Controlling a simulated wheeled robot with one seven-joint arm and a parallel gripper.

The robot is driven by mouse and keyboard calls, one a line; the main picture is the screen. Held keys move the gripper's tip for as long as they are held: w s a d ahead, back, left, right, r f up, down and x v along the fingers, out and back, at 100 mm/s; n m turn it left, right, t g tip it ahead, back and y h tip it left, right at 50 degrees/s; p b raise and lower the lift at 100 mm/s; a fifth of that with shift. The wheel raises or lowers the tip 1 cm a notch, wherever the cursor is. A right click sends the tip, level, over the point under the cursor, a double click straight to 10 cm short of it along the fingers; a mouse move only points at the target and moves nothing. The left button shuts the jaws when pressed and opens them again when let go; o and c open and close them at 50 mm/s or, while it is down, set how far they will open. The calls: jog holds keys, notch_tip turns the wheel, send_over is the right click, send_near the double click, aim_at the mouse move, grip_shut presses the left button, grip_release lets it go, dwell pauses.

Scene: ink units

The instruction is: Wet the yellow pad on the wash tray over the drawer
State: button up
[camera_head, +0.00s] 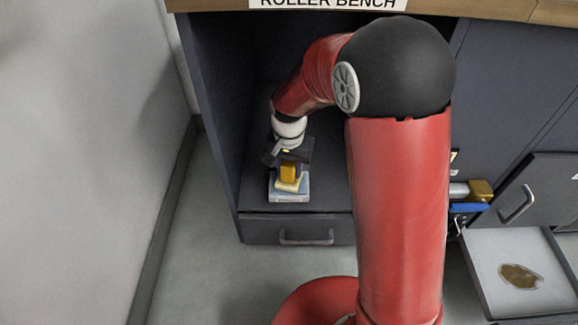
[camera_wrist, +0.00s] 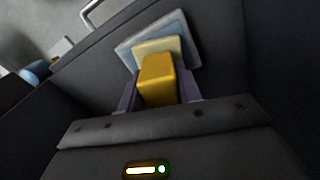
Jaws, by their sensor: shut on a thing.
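My gripper (camera_head: 288,163) points down inside the open bay at the left and is shut on a yellow block (camera_head: 290,173). In the wrist view the block (camera_wrist: 157,78) sits between the two fingers. A pale yellow layer (camera_wrist: 167,46) shows under the block. Below it is the pale blue-grey wash tray (camera_head: 289,198), also seen in the wrist view (camera_wrist: 130,52). The pad appears to be on or just above the tray; contact is hard to tell. The tray rests on the bay floor over a closed drawer (camera_head: 265,230). My gripper hides part of the block.
Bay walls stand close around my gripper. An open drawer (camera_head: 480,283) at the lower right holds a brown patch (camera_head: 519,276). A brownish-yellow block (camera_head: 481,189) and a blue thing (camera_head: 468,208) are near it. A grey wall (camera_head: 90,150) is at the left.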

dwell(0.4)
jog(key=shift+r+p, duration=2.8)
jog(key=shift+r, duration=0.75)
jog(key=shift+s+d+f, duration=0.1)
jog(key=shift+f, duration=0.05)
